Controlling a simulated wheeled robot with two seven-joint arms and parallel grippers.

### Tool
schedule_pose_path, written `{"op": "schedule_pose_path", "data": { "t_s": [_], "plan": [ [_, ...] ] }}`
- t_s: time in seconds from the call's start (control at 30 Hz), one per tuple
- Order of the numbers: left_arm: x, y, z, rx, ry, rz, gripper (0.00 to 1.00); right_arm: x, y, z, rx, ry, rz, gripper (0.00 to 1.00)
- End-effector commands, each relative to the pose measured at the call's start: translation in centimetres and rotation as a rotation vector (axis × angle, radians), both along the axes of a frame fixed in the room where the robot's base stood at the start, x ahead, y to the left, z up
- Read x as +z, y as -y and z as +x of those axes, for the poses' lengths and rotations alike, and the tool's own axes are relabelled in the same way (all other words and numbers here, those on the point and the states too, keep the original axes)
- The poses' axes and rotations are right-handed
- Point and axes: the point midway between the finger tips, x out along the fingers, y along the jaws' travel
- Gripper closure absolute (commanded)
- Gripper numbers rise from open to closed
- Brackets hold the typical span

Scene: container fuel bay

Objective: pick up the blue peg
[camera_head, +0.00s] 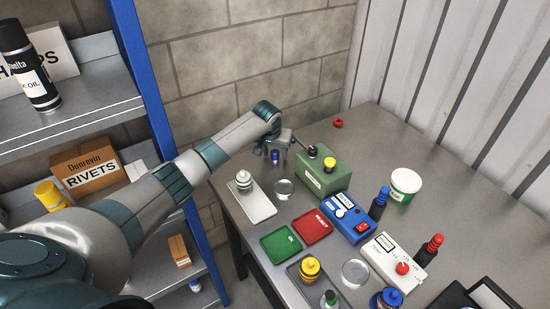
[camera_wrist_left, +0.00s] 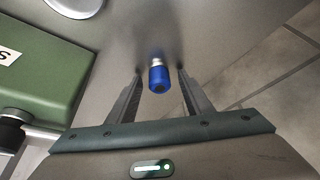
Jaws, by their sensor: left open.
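The blue peg (camera_head: 275,155) is a small blue cylinder near the table's far left edge, left of the green box. In the left wrist view the blue peg (camera_wrist_left: 159,78) has a metallic neck and shows between the two fingers. My left gripper (camera_head: 280,147) is open at the peg. In the wrist view the left gripper (camera_wrist_left: 159,85) has one finger on each side of the peg, with a gap on both sides. Whether the fingers are level with the peg in depth I cannot tell. My right gripper is not in view.
The green box (camera_head: 323,176) with a black knob stands close right of the peg. A blue switch box (camera_head: 348,220) stands further right. A shelf (camera_head: 165,110) flanks the left.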

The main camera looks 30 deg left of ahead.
Motion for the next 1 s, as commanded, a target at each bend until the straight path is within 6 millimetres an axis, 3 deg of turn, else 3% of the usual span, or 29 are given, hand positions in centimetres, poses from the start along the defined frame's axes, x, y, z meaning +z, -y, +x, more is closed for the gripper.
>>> {"op": "schedule_pose_path", "data": {
  "t_s": [0.37,0.53,1.0],
  "plan": [
    [0.04,-0.01,-0.01,0.000,0.000,0.000,0.56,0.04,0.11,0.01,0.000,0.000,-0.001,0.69],
    [0.03,0.00,-0.01,0.000,0.000,0.000,0.97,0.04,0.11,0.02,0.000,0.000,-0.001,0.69],
    [0.82,0.01,0.08,0.000,0.002,0.000,0.98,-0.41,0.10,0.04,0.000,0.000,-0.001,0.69]
  ]
}}
